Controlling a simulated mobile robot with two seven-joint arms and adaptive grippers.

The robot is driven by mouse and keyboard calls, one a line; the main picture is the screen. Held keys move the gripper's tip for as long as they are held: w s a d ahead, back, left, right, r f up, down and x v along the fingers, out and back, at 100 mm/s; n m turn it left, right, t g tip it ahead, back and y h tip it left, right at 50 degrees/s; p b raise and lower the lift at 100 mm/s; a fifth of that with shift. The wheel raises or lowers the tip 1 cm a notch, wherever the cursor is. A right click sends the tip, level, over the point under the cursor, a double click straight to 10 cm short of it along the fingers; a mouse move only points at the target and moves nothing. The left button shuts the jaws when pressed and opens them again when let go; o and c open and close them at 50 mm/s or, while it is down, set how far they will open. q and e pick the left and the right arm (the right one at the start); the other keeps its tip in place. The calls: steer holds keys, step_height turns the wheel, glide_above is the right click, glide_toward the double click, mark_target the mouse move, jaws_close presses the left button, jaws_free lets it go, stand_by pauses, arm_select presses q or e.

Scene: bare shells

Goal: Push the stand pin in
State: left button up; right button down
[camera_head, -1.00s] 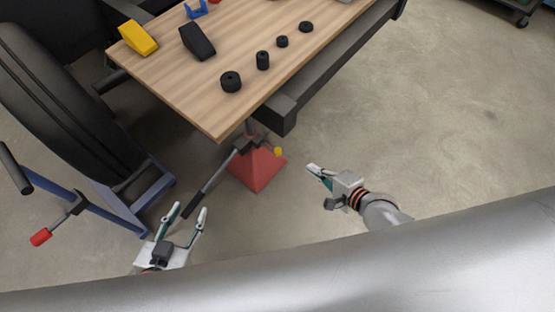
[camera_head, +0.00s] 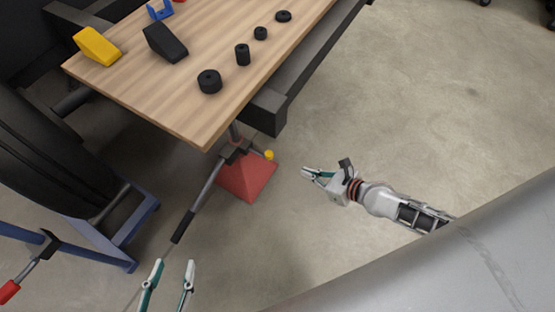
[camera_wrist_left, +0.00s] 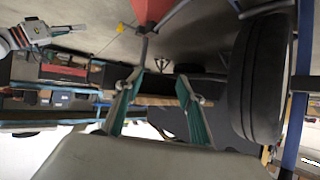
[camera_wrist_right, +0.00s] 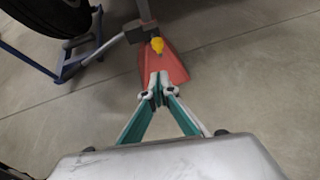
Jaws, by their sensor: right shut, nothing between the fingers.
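The stand has a red pyramid base (camera_head: 246,178) on the floor under the table's front corner, with a grey post and a long bar ending in a black grip (camera_head: 183,226). The yellow stand pin knob (camera_head: 269,155) sticks out on its right side and also shows in the right wrist view (camera_wrist_right: 157,45). My right gripper (camera_head: 305,171) is shut and empty, right of the knob and apart from it, pointing toward the stand. My left gripper (camera_head: 174,266) is open and empty below the black grip; its fingers show in the left wrist view (camera_wrist_left: 155,83).
The wooden table (camera_head: 130,95) above the stand carries a yellow wedge (camera_head: 97,46), a black wedge (camera_head: 165,43) and several black cylinders. A big tyre (camera_head: 50,165) on a blue frame (camera_head: 122,232) stands at the left.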

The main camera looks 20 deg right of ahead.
mark_target(272, 157)
arm_select(q)
steer(key=shift+f, duration=0.1)
